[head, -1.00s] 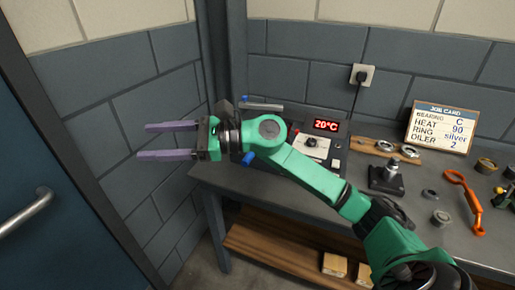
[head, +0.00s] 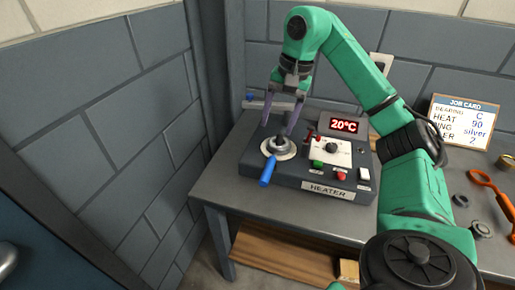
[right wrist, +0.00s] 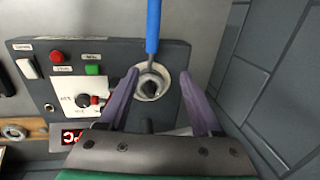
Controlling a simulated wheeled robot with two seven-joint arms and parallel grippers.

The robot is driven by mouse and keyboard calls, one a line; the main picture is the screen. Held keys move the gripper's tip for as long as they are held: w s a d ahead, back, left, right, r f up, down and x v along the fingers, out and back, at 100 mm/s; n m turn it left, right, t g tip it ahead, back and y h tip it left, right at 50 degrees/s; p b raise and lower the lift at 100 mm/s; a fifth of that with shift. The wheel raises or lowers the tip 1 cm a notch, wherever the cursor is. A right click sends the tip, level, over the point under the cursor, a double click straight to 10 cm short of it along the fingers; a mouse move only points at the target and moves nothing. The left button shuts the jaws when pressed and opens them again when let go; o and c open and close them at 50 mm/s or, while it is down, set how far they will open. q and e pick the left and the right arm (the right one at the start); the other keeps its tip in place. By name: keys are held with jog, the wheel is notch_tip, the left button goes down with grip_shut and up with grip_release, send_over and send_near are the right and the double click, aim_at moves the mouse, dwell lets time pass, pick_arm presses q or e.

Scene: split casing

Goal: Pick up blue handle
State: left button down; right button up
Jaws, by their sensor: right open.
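The blue handle (head: 268,172) sticks out over the front left of the heater (head: 325,190) from a round metal seat (head: 279,147) with a dark centre. In the right wrist view the blue handle (right wrist: 153,25) runs from the top edge down to that metal seat (right wrist: 151,82). My right gripper (head: 280,124) is open and points down over the seat, behind the blue handle. In the right wrist view its purple fingers (right wrist: 159,78) lie either side of the seat, with nothing between them gripped. Whether the fingertips touch anything cannot be told. My left gripper is not in view.
The heater carries a red 20°C display (head: 344,126), a dial (head: 331,147) and buttons. A metal bar (head: 268,104) with a blue end lies behind it. The job card (head: 462,122) and an orange tool (head: 492,190) are at right. Walls stand close at left.

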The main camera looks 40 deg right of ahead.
jog(key=shift+s+a+f+b, duration=0.2)
jog(key=shift+f+b, duration=0.2)
jog(key=shift+f, duration=0.25)
jog(key=shift+s+a+f+b, duration=0.15)
jog(key=shift+f+b, duration=0.2)
jog(key=shift+f, duration=0.25)
send_over(272, 160)
jog(key=s, duration=0.2)
jog(key=f, duration=0.4)
jog(key=shift+w+d+f, duration=0.1)
jog(key=shift+w+d, duration=0.15)
jog(key=shift+d, duration=0.05)
jog(key=f, duration=0.1)
jog(key=w+f, duration=0.1)
jog(key=f, duration=0.3)
jog(key=shift+w+a+f+p, duration=0.2)
jog(key=shift+w+a+p, duration=0.05)
jog(key=shift+a+p, duration=0.15)
jog(key=shift+f, duration=0.45)
jog(key=shift+w, duration=0.1)
grip_shut()
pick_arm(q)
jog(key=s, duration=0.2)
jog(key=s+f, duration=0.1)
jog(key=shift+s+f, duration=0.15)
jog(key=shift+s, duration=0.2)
